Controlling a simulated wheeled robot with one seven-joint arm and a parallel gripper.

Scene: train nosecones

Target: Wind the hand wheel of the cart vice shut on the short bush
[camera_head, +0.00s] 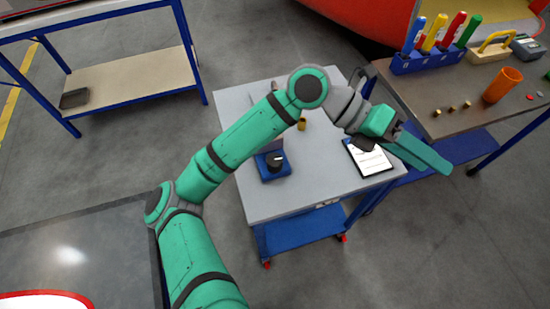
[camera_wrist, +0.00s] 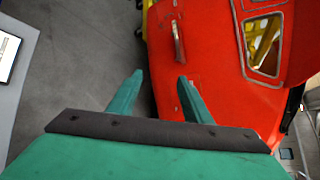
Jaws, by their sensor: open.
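The cart (camera_head: 320,185) has a grey top and stands mid-view in the head view. A blue block with a black round part (camera_head: 272,163), which looks like the vice with its hand wheel, sits on its left half. A small brass bush (camera_head: 302,124) shows just past my arm. My arm hides part of the cart top, so I cannot tell whether the bush is between jaws. My gripper (camera_head: 440,165) is out over the cart's right side, away from the vice. In the wrist view its two teal fingers (camera_wrist: 160,78) are apart with nothing between them.
A clipboard (camera_head: 370,158) lies at the cart's right. A side table (camera_head: 450,95) holds a blue rack of coloured-handled tools (camera_head: 430,60), an orange cup (camera_head: 502,85) and small brass pieces (camera_head: 452,109). A red nosecone (camera_wrist: 215,70) fills the wrist view's right. A shelved bench (camera_head: 130,75) stands upper left.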

